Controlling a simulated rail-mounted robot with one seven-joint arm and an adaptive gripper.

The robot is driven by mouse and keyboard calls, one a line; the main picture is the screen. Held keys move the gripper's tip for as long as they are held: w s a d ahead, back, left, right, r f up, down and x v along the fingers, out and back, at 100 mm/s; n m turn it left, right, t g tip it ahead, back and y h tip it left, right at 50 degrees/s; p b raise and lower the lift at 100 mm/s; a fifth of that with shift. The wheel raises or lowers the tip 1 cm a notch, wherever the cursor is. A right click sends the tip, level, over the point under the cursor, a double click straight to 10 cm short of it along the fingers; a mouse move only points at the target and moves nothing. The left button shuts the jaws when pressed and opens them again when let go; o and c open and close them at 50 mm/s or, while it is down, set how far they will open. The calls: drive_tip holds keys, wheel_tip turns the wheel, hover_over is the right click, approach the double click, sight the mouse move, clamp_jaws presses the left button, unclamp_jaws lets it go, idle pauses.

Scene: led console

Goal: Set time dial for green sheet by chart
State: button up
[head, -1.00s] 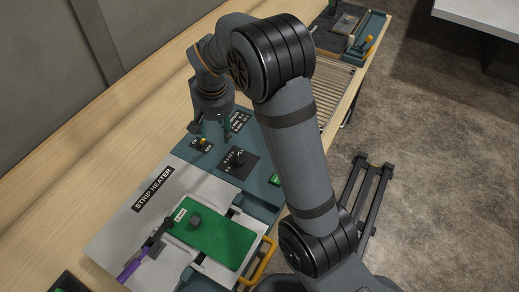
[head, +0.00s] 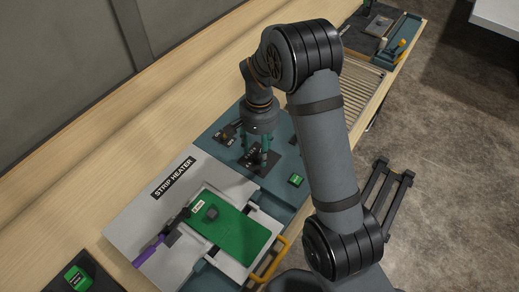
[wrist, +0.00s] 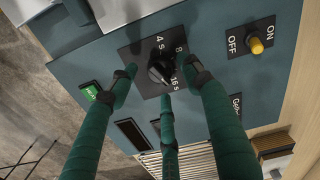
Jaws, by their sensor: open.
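The time dial (wrist: 162,69) is a black knob on a dark square plate marked 4 s, 8 and 16 s. Its pointer setting is not clear. My gripper (head: 257,153) is open over the dial plate, and its green fingers stand around the knob in the wrist view. Whether they touch it I cannot tell. The green sheet (head: 232,232) lies on the strip heater (head: 135,207) with a small grey block on it and a tag at its edge. A dark lettered panel (wrist: 237,103), possibly the chart, is mostly hidden by a finger.
A yellow-tipped ON/OFF switch (wrist: 256,45) is beside the dial. A green button or display (head: 296,180) is on the console. A purple-handled clamp (head: 150,250) and yellow handle (head: 272,262) are at the heater. A slatted rack (head: 358,98) lies beyond the console.

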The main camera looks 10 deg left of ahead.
drive_tip(key=shift+f, duration=0.75)
drive_tip(key=c, duration=0.3)
drive_tip(key=c, duration=0.8)
drive_tip(key=shift+c, duration=0.4)
drive_tip(key=shift+n, duration=0.3)
drive_tip(key=n+b, duration=0.1)
drive_tip(key=n, duration=0.1)
drive_tip(key=shift+n+b, duration=0.3)
drive_tip(key=shift+n, duration=0.1)
drive_tip(key=n+b, duration=0.1)
drive_tip(key=n, duration=0.4)
drive_tip(key=shift+n, duration=0.3)
